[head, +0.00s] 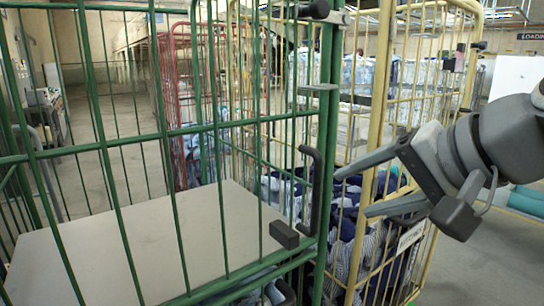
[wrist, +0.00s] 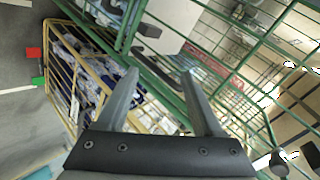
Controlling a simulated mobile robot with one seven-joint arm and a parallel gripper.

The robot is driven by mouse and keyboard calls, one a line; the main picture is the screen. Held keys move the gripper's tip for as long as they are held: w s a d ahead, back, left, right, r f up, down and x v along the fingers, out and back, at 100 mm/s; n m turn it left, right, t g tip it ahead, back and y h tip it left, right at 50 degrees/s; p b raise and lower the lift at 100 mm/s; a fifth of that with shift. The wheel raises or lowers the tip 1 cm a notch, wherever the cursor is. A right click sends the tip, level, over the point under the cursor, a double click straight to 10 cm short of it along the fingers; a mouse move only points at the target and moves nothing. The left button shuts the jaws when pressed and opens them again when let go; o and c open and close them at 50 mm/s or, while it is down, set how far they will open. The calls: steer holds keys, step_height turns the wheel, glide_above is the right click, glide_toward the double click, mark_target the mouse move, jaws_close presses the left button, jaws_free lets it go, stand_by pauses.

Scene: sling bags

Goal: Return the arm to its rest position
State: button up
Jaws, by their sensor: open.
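My gripper (head: 352,194) is at the right of the head view, with its two grey fingers pointing left toward the corner of the green wire cage (head: 182,145) and its black handle (head: 317,190). The fingers are spread apart with nothing between them. In the wrist view my gripper (wrist: 160,74) also shows open and empty, with the green cage's bars beyond the fingertips. Whether the fingers touch the cage or handle, I cannot tell. My arm enters from the right edge of the head view.
A yellow cage (head: 383,75) with blue and white bundles stands behind my gripper. A red cage (head: 166,100) stands farther back. A flat grey panel (head: 150,245) lies inside the green cage. Open floor (head: 490,265) shows at the lower right.

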steer(key=s+d+f+n+g+h+p, duration=0.1)
steer(key=s+f+n+g+h, duration=0.2)
steer(key=f, duration=0.6)
steer(key=s+d+f+n+h, duration=0.1)
steer(key=s+f+n+h, duration=0.3)
steer(key=f, duration=0.5)
step_height(320, 180, up, 16)
steer(key=y+p, duration=0.1)
steer(key=p, duration=1.4)
steer(key=shift+s+a+p, duration=0.2)
steer(key=shift+s+p, duration=0.05)
steer(key=shift+p, duration=0.15)
steer(key=shift+c, duration=1.4)
steer(key=shift+s+a, duration=0.1)
